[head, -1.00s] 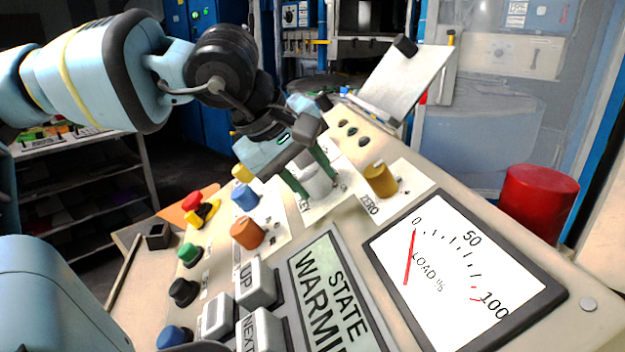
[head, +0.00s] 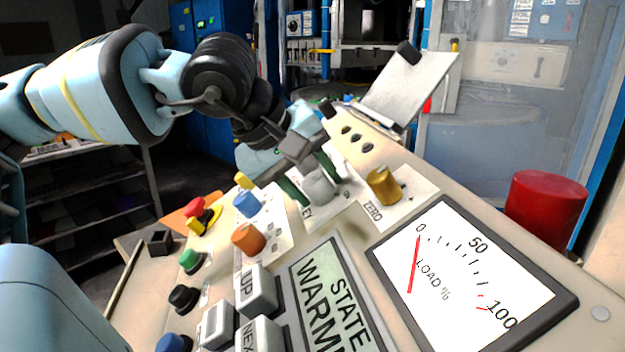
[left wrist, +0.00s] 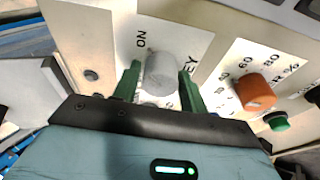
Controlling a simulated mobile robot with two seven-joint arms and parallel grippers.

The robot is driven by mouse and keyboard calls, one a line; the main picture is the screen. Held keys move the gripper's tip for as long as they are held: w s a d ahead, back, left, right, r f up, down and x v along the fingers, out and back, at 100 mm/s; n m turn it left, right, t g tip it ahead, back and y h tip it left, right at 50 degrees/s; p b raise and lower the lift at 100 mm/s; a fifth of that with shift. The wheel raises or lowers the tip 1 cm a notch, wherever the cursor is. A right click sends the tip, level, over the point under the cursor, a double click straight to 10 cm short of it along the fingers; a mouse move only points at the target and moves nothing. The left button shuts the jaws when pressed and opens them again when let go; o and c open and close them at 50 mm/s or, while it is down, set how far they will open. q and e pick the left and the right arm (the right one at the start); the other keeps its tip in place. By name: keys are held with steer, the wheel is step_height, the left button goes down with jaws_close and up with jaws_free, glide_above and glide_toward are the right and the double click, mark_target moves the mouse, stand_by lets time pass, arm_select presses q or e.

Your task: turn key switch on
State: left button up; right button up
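The key switch is a light grey round knob (head: 319,187) on a white plate marked KEY, on the sloped control panel. In the left wrist view the knob (left wrist: 160,73) sits between my left gripper's (left wrist: 158,84) two green fingers, near the word ON. A gap shows on each side of the knob, so the fingers look open around it. In the head view the left gripper (head: 309,178) reaches down to the knob from the upper left, one finger on either side. I cannot tell how the knob is turned. My right gripper is not in view.
A yellow ZERO knob (head: 384,184) stands close to the right of the key switch. Blue (head: 247,204) and orange (head: 249,238) knobs are to its left. The load gauge (head: 470,272) reads near 0. A tilted white board (head: 410,88) rises behind, and a red cylinder (head: 545,205) stands at right.

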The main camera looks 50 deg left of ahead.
arm_select(q)
steer(key=shift+o, duration=1.2)
steer(key=shift+r, duration=0.1)
steer(key=v, duration=0.7)
steer(key=shift+s+r, duration=0.2)
steer(key=shift+s, duration=0.05)
